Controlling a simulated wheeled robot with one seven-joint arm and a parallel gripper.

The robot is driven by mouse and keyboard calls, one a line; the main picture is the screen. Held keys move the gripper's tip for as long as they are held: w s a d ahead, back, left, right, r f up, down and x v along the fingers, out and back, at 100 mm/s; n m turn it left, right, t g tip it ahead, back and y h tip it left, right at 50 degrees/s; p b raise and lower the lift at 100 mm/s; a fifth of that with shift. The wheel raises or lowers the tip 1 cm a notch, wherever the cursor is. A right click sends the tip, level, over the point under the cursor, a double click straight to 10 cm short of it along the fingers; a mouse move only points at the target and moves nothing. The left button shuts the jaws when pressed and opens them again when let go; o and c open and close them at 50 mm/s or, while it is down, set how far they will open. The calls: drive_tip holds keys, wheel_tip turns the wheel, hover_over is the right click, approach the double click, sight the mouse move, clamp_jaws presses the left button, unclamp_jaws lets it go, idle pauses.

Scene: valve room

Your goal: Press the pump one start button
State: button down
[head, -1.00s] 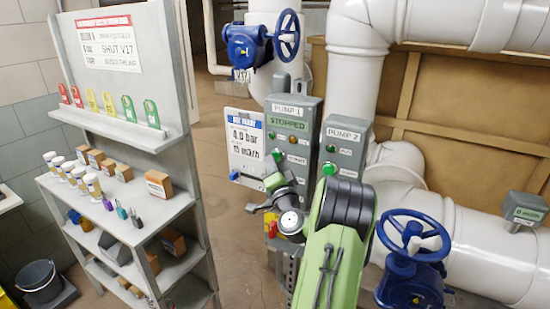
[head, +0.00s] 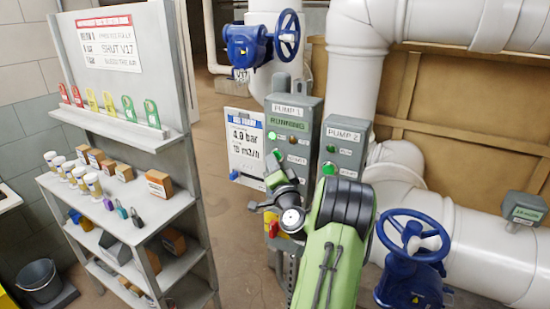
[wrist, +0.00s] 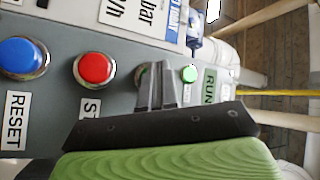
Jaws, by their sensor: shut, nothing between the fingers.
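The grey pump 1 panel (head: 310,108) stands at centre in the head view. Its display (head: 286,124) reads RUNNING. In the wrist view the panel shows a blue reset button (wrist: 22,57), a red stop button (wrist: 93,68) and a lit green lamp (wrist: 188,73). My gripper (wrist: 157,72) is shut and empty, its fingertips at the panel between the red button and the lamp. The start button (wrist: 140,77) is mostly hidden behind the fingertips; I cannot tell whether they touch it.
The pump 2 panel (head: 343,135) is close on the right. A blue handwheel valve (head: 412,255) stands at lower right, another (head: 262,45) above. A white readout board (head: 245,150) is left of the panel. A shelf rack (head: 125,205) stands at left, with floor between.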

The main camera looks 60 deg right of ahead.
drive_tip(key=shift+a, duration=0.1)
drive_tip(key=shift+s+a+b, duration=0.1)
drive_tip(key=shift+a+b, duration=0.6)
drive_tip(key=shift+a, duration=0.05)
drive_tip(key=shift+a, duration=0.1)
drive_tip(key=a+b, duration=0.2)
drive_tip(key=a, duration=0.1)
drive_tip(key=a+b, duration=0.1)
drive_tip(key=shift+s+a, duration=0.25)
drive_tip(key=shift+a, duration=0.15)
drive_tip(key=shift+w, duration=0.1)
